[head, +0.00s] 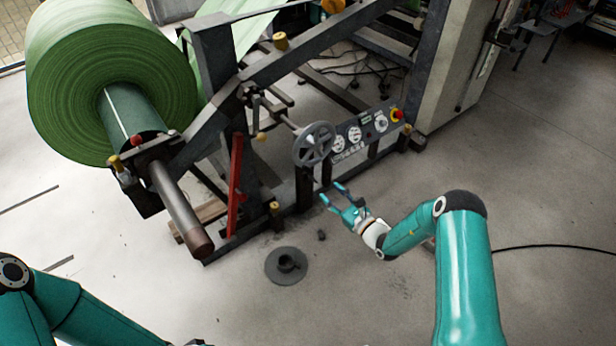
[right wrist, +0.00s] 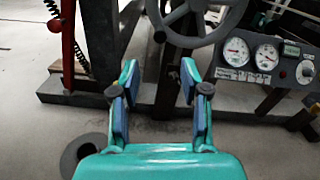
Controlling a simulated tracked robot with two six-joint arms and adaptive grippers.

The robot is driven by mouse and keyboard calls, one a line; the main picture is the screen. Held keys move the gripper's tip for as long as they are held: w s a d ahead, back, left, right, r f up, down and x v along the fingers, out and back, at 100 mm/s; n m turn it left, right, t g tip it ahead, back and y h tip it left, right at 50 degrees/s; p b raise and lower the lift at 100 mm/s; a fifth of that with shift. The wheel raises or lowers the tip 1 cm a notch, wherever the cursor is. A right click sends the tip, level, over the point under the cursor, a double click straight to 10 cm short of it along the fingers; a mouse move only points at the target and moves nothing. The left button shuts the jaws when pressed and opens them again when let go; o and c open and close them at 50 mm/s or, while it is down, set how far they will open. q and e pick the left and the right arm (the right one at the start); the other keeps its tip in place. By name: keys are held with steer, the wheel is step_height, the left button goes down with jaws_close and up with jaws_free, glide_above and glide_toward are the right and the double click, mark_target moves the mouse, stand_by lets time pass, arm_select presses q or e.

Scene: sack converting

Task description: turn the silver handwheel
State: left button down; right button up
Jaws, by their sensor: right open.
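The silver handwheel (head: 314,144) is a grey spoked wheel on a shaft at the front of the machine, left of a gauge panel. Its lower part also shows at the top of the right wrist view (right wrist: 195,22). My right gripper (head: 332,192) is open and empty, below and slightly right of the handwheel in the head view and apart from it. In the right wrist view its two fingers (right wrist: 159,72) stand apart, with the wheel's rim above and beyond them. My left arm enters at the lower left of the head view, but its gripper is not visible.
The gauge panel (head: 362,134) with a red button sits right of the wheel. A red lever (head: 235,185) and a large green roll (head: 110,80) are to the left. A round dark base (head: 286,266) lies on the floor. The floor at right is mostly clear, with a black cable.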

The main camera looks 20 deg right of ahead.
mark_target(310, 174)
steer(key=shift+b+x, duration=1.95)
steer(key=shift+x, duration=3.7)
steer(key=shift+c, duration=0.4)
steer(key=shift+f, duration=0.1)
jaws_close()
